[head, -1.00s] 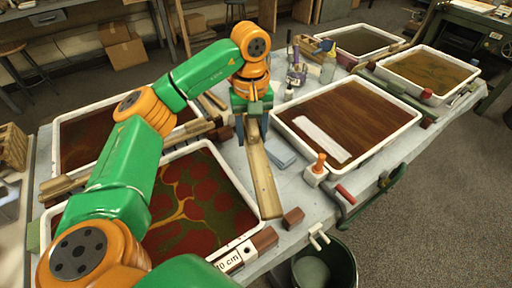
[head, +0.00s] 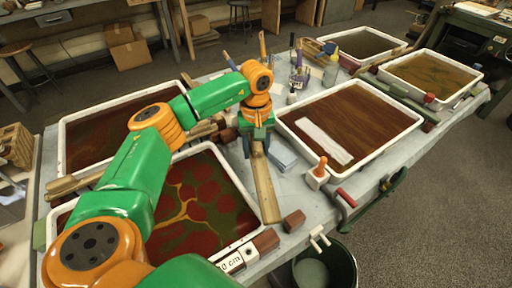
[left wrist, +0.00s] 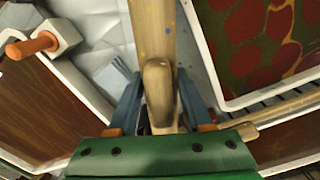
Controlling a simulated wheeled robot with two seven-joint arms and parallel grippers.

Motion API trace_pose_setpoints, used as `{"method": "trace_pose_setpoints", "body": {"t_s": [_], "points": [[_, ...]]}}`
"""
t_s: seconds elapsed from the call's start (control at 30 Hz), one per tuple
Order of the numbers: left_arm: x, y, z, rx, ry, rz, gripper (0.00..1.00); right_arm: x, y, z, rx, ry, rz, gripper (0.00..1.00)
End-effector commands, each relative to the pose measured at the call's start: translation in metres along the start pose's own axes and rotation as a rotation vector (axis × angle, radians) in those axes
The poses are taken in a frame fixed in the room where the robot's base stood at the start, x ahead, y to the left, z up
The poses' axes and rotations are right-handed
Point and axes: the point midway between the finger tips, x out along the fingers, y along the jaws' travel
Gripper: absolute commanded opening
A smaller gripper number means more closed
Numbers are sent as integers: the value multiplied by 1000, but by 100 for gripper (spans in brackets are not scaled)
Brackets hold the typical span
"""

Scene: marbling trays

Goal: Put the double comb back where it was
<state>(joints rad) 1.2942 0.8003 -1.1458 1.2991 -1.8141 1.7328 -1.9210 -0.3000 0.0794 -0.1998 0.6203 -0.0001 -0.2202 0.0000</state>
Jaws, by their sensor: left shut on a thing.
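My left gripper (head: 256,146) is shut over the strip of table between the trays. In the left wrist view the left gripper (left wrist: 160,88) has its blue fingers on both sides of a pale wooden piece with a rounded end (left wrist: 158,78). I take this piece for the double comb; its teeth do not show and much of it is hidden by the gripper. Below it a long wooden board (head: 265,188) lies between the trays; the board also shows in the wrist view (left wrist: 153,25). I cannot tell whether the comb touches it. My right gripper is not in view.
A tray with red spots (head: 250,228) is left of the board, a brown tray (head: 415,118) right of it. Wooden tools (head: 205,129) lie near the left trays. A bucket (head: 350,262) is below the front edge.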

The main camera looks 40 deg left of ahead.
Motion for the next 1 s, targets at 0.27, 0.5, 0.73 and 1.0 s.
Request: {"method": "trace_pose_setpoints", "body": {"t_s": [0.27,0.5,0.73,1.0], "points": [[1,0,0,0,0,0,79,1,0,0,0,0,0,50],[1,0,0,0,0,0,79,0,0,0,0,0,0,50],[-28,1,-1,-1,3,5,79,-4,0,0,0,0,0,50],[-104,1,0,-1,2,3,79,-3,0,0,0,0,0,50]]}}
